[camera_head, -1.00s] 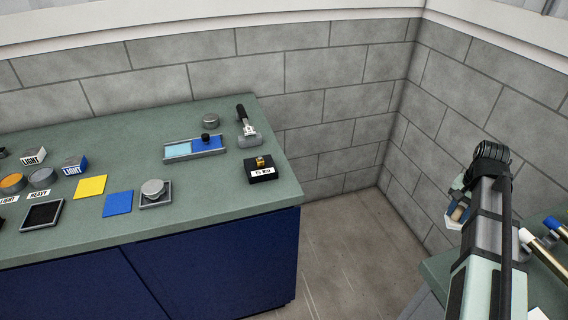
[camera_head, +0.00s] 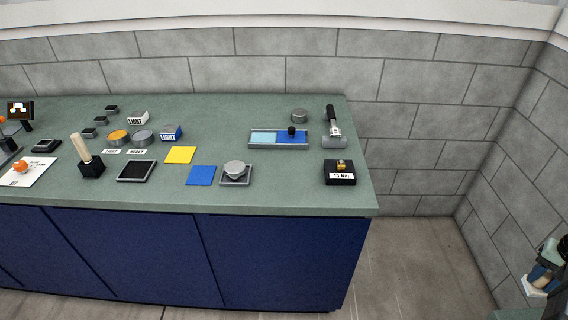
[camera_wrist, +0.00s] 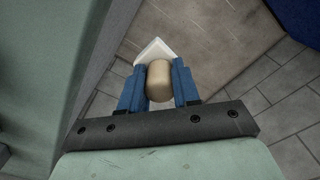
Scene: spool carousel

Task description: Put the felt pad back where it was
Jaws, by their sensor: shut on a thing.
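My gripper (camera_wrist: 158,68) has two blue fingers and is shut on the round tan grip of a thing with a flat white square base. I take this held thing (camera_wrist: 159,88) for the felt pad. In the head view my gripper (camera_head: 548,270) is at the right edge, low, partly cut off, with the white base (camera_head: 531,288) showing under it. The held thing is off the counter, over the floor side. Its underside is hidden. No empty place for it can be clearly told on the counter.
The green counter (camera_head: 275,188) holds a yellow square (camera_head: 181,155), a blue square (camera_head: 201,175), a two-part blue tray (camera_head: 263,137), a black box with a label (camera_head: 340,178) and a wooden-handled tool (camera_head: 83,150). Bare floor (camera_head: 415,265) lies right of it.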

